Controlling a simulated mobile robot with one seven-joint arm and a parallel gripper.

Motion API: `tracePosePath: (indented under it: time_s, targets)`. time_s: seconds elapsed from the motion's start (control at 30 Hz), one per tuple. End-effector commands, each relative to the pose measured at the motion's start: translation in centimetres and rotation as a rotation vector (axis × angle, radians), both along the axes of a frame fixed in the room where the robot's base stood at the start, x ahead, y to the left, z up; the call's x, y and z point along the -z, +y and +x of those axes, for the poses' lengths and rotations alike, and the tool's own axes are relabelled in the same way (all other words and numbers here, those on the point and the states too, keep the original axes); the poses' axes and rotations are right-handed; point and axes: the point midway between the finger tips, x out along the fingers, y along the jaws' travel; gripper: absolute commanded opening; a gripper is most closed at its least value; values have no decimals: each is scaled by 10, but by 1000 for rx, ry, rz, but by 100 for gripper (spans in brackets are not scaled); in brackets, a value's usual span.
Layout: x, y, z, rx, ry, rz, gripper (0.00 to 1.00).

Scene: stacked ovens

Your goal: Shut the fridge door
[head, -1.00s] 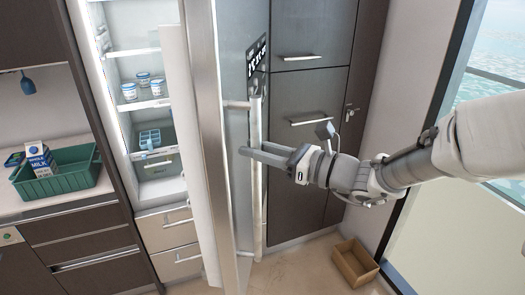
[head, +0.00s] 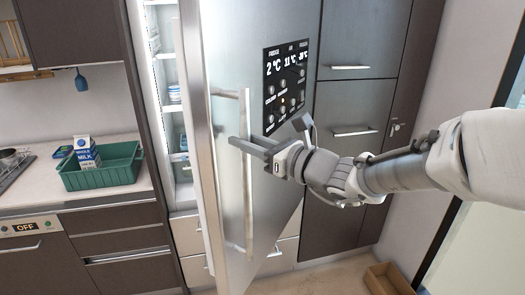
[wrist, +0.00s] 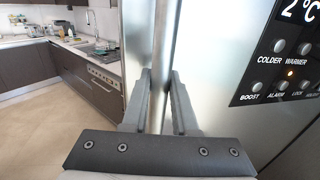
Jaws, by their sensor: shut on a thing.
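The fridge door (head: 222,60) stands partly open in the head view, its steel front facing right. Its long vertical handle (head: 247,190) runs down the front, and it also shows in the wrist view (wrist: 161,45). My gripper (head: 240,144) is at the handle, and in the wrist view its two fingers (wrist: 160,95) lie on either side of the bar, shut on it. The fridge interior (head: 170,90) shows as a lit strip with shelves left of the door. Most of the inside is hidden behind the door.
A green crate (head: 102,178) with a milk carton (head: 86,150) stands on the counter (head: 40,200) at left. Dark cabinets (head: 350,105) stand behind the door at right. A cardboard box (head: 388,280) is on the floor at lower right.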

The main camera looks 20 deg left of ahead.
Motion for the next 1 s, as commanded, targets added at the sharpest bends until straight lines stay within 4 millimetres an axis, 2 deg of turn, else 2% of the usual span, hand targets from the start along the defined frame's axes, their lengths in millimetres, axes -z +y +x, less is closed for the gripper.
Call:
tracePosePath:
  time_s: [0.1,0.3,0.83,0.87,1.0]
  targets:
    - [2,16,-2,17,-2,1,0]
    - [1,32,-1,46,-1,1,0]
    - [0,38,0,59,0,-1,0]
    - [0,38,0,59,0,-1,30]
    - [0,38,0,60,0,0,56]
